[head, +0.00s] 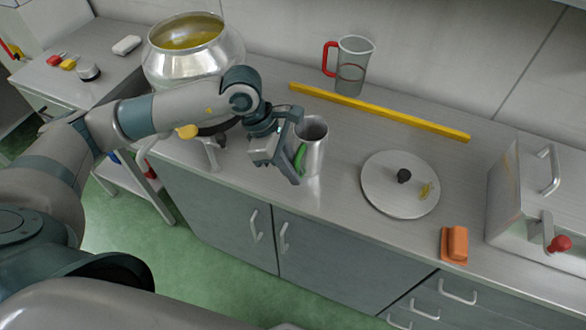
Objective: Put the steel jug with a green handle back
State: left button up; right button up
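The steel jug (317,157) with a green handle (299,157) stands upright at the front of the steel counter (345,205). Its handle faces left, toward my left gripper. My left gripper (284,168) is at the handle, its fingers pointing down and toward the front. The fingers overlap the handle's left side in the head view. I cannot tell whether they are closed on it or only beside it. My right gripper is not in view.
A wide steel vessel (225,62) with yellow-green liquid stands behind my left arm. A yellow bar (380,112) and a red-handled clear jug (358,55) are at the back.

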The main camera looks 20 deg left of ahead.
pick_arm(q)
jog(key=o, duration=0.4)
jog(key=shift+c, duration=0.2)
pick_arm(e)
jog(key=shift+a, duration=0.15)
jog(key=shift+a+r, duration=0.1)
